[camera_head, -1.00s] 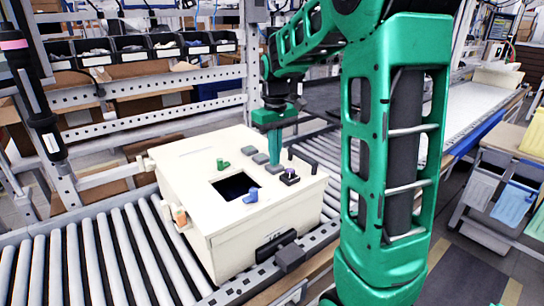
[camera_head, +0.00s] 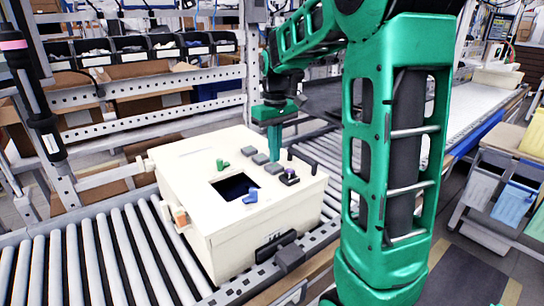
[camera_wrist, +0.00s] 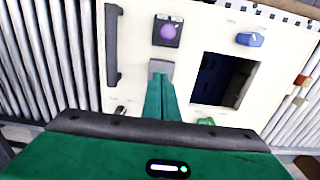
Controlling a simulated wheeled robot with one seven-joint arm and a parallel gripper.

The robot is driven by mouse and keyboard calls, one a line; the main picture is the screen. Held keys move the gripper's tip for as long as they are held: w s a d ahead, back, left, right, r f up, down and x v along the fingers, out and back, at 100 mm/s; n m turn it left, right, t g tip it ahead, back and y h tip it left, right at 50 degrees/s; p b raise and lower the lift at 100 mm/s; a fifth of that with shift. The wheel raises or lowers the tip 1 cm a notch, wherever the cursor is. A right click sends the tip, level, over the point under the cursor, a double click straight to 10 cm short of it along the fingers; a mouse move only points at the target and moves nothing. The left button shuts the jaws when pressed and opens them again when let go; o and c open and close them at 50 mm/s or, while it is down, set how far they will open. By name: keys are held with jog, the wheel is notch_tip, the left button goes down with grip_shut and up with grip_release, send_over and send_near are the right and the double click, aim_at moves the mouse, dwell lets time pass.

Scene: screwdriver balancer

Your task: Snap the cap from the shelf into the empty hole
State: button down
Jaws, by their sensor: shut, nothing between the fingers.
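A cream box (camera_head: 190,165) has several grey square caps on its top, including one (camera_head: 274,168) nearest the dark purple-knobbed switch. My gripper (camera_head: 274,156) is shut and empty, pointing down over the row of caps. In the wrist view my gripper (camera_wrist: 160,76) has its fingertips over a grey cap (camera_wrist: 158,67), partly covering it; I cannot tell whether they touch. A large dark square opening (camera_head: 235,186) lies beside the row. I cannot make out a smaller empty hole or a loose cap on a shelf.
A green knob (camera_head: 222,165), a blue knob (camera_head: 250,197) and a purple-knobbed switch (camera_head: 289,177) stand up from the box top. The box sits on a roller conveyor (camera_head: 90,255). A rack with dark bins (camera_head: 130,48) stands behind.

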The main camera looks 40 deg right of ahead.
jog(key=shift+r, duration=1.95)
jog(key=shift+s, duration=0.1)
jog(key=s+a+f+m, duration=0.1)
jog(key=s+f+m, duration=0.2)
jog(key=s, duration=1.1)
jog(key=s+a+f+m, duration=0.2)
jog(key=s+f, duration=0.4)
jog(key=s, duration=0.8)
jog(key=shift+s+f+m, duration=0.2)
jog(key=shift+f+m, duration=0.05)
jog(key=shift+m, duration=0.65)
